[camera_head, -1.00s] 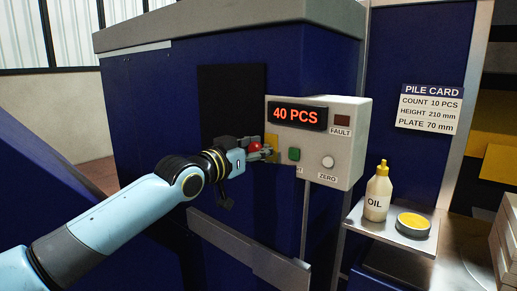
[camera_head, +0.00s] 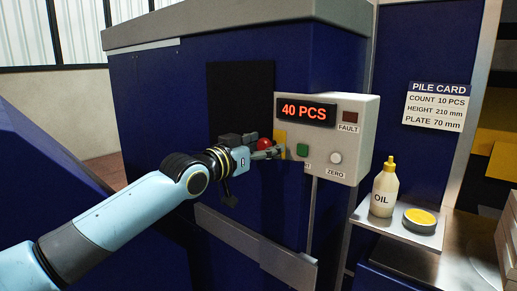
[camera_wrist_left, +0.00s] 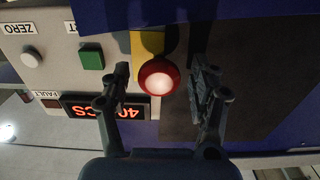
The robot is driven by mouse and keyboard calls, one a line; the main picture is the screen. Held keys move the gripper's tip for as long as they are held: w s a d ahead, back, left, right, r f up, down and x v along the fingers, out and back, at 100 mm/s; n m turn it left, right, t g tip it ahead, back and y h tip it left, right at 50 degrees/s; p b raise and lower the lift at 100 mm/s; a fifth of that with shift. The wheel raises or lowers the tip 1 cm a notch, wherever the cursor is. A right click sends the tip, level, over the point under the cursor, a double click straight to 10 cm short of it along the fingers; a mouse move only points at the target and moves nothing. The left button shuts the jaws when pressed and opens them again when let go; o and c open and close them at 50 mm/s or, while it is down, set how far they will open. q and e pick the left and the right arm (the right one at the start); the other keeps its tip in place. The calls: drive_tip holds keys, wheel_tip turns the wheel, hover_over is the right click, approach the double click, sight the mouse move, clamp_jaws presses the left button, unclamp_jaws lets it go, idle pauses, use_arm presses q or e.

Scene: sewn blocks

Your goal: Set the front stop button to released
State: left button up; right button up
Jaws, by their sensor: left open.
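The red stop button (camera_head: 265,144) is on the yellow plate (camera_head: 280,137) at the left side of the grey control box (camera_head: 345,160). In the left wrist view the round red button (camera_wrist_left: 159,77) sits between the two spread fingers. My left gripper (camera_head: 268,150) is open at the button, one finger on each side of it. In the left wrist view a gap shows between each finger of the left gripper (camera_wrist_left: 161,78) and the button. Whether the button is pressed in or out I cannot tell. My right gripper is not in view.
The box also carries a green button (camera_head: 302,150), a white ZERO knob (camera_head: 335,158), a dark FAULT lamp (camera_head: 350,117) and a display (camera_head: 305,111) reading 40 PCS. An oil bottle (camera_head: 383,192) and a yellow-topped tin (camera_head: 420,219) stand on a shelf at the right.

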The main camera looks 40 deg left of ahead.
use_arm(q)
drive_tip(key=s+a, duration=0.1)
drive_tip(key=s, duration=1.1)
idle(0.4)
drive_tip(key=shift+f, duration=0.1)
